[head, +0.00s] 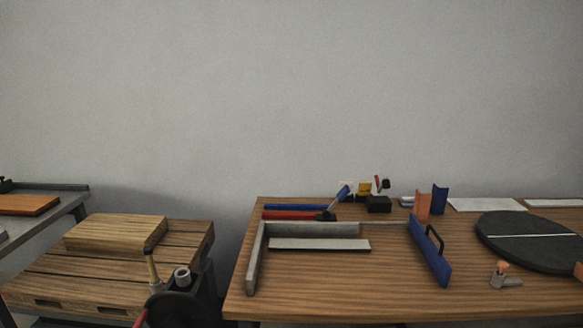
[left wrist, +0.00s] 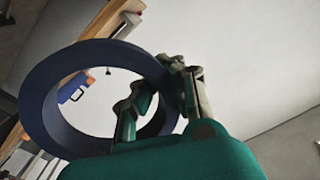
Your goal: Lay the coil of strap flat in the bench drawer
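The coil of strap (left wrist: 45,108) is a dark blue ring that fills the left side of the left wrist view. My left gripper (left wrist: 160,88) has one finger inside the ring and one outside, with the coil's band pinched between them. The coil is held in the air, tilted relative to the camera. Neither the coil nor my left gripper shows in the head view. My right gripper is in neither view. I cannot make out an open bench drawer in either view.
A wooden table (head: 330,297) carries a blue handled board (head: 430,252), grey bars (head: 320,244), a dark round disc (head: 530,240) and small tools. A slatted wooden bench (head: 60,272) with a wooden block (head: 115,233) stands left, and a dark upright object (head: 185,305) is in front.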

